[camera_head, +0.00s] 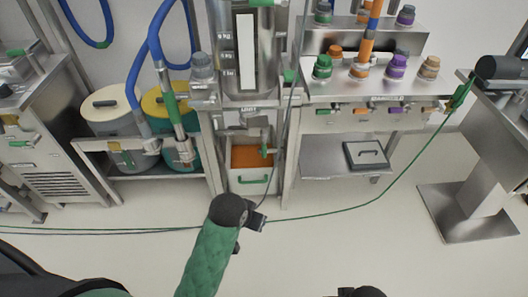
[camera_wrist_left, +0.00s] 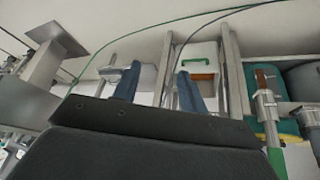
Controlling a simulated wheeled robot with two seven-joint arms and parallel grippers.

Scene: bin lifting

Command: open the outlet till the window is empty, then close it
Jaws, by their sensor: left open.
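The steel hopper (camera_head: 272,55) has a tall window (camera_head: 246,50) with weight marks beside it. The window looks plain white, with no orange visible in it. The pale bin (camera_head: 250,188) holds orange material (camera_head: 248,157) and has a green front handle. The bin also shows in the left wrist view (camera_wrist_left: 203,52). My left gripper (camera_head: 256,220) is open and empty, in front of and below the bin; its blue fingers (camera_wrist_left: 159,88) are apart. A dark part of my right arm barely shows at the bottom edge.
A green cable (camera_head: 345,210) runs across the floor, near my left gripper. Lidded drums (camera_head: 108,115) stand left, and a steel shelf (camera_head: 350,90) with coloured caps stands right. The floor in front is mostly clear.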

